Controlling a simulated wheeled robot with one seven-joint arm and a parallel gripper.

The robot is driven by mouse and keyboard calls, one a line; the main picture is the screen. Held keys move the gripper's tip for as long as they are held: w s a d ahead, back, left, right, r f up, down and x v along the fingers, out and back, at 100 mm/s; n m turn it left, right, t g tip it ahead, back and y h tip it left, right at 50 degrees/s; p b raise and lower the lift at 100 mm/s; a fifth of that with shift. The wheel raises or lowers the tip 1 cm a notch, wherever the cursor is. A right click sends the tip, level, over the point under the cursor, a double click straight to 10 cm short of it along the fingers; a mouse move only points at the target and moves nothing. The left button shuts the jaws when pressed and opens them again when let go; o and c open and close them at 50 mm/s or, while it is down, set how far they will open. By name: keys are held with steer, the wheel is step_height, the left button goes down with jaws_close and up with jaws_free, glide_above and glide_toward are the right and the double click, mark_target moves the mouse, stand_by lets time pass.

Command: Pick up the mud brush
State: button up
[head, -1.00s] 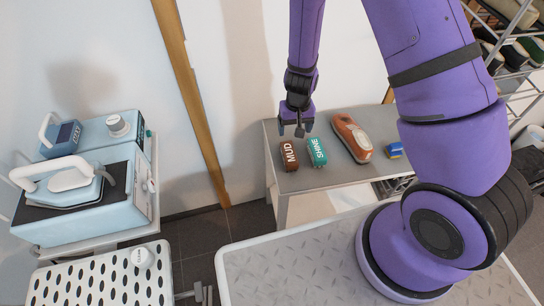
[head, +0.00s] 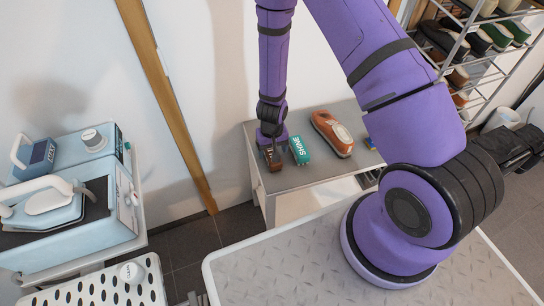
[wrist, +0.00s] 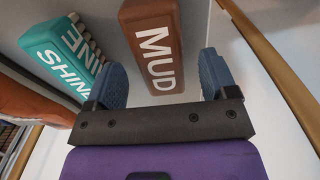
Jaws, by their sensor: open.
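The mud brush (wrist: 152,45) is a brown block with white MUD lettering. In the wrist view it lies ahead of and partly between the two blue finger pads of my gripper (wrist: 164,82), which stand apart with clear space on both sides of it. In the head view my gripper (head: 270,150) is low over the left end of the grey bench, right at the mud brush (head: 274,161), and hides part of it. I cannot tell whether either pad touches it.
The teal SHINE brush (head: 299,150) stands close to the right of the mud brush; its bristles show in the wrist view. An orange-brown shoe (head: 331,133) and a small blue item (head: 370,143) lie further right on the bench (head: 310,174). A shoe rack (head: 470,45) stands at the upper right.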

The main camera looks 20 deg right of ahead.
steer(key=shift+f, duration=1.25)
steer(key=c, duration=1.1)
steer(key=shift+o, duration=0.2)
steer(key=shift+r, duration=0.2)
